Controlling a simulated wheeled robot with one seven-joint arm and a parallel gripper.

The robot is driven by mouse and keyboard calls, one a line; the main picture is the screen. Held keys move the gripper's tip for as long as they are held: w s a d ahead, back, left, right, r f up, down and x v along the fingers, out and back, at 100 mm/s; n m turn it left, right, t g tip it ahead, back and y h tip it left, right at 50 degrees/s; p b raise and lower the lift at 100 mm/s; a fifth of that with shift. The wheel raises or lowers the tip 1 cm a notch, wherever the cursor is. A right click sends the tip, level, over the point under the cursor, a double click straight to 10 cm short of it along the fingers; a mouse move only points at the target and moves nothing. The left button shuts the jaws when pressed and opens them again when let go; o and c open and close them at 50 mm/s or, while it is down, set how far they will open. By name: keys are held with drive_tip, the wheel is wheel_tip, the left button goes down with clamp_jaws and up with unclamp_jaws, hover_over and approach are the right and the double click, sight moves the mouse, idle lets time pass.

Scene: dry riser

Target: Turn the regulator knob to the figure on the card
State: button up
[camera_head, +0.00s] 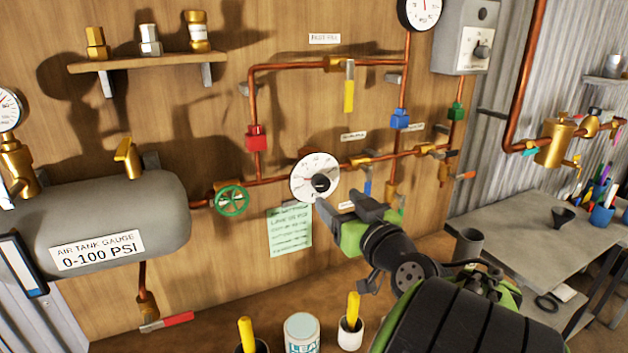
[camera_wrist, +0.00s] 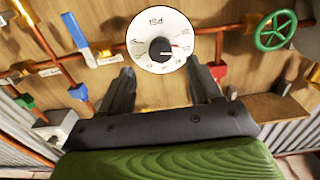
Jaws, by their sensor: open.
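The regulator knob (camera_head: 320,183) is black and sits at the centre of a round white dial on the copper pipe. In the wrist view the knob (camera_wrist: 160,48) and its dial, marked PSI, lie just beyond my fingers. The card (camera_head: 290,229) is a pale green sheet with green lines on the wooden panel, below and left of the dial; its figure is too small to read. My gripper (camera_head: 338,212) is below and right of the knob, pointing toward it. In the wrist view its two fingers (camera_wrist: 164,85) are apart with nothing between them, and the knob shows between their directions.
A green handwheel valve (camera_head: 232,199) is left of the dial, and a yellow-handled valve (camera_head: 349,88) is above. A grey air tank (camera_head: 110,205) stands at the left. Cups with yellow sticks (camera_head: 351,330) and a white tin (camera_head: 302,332) stand below. A grey table (camera_head: 530,222) is at the right.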

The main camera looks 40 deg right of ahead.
sight(323, 187)
drive_tip(key=p+x, duration=0.1)
drive_tip(key=x, duration=0.6)
drive_tip(key=shift+s, duration=0.1)
drive_tip(key=c, duration=1)
drive_tip(key=shift+c, duration=0.2)
drive_tip(key=shift+m, duration=0.3)
drive_tip(key=m, duration=0.3)
drive_tip(key=shift+a+m, duration=0.1)
drive_tip(key=shift+m, duration=0.3)
drive_tip(key=m, duration=0.3)
drive_tip(key=shift+m, duration=0.3)
drive_tip(key=m, duration=0.3)
drive_tip(key=shift+m, duration=0.3)
drive_tip(key=shift+m+p, duration=0.55)
drive_tip(key=shift+m, duration=1.35)
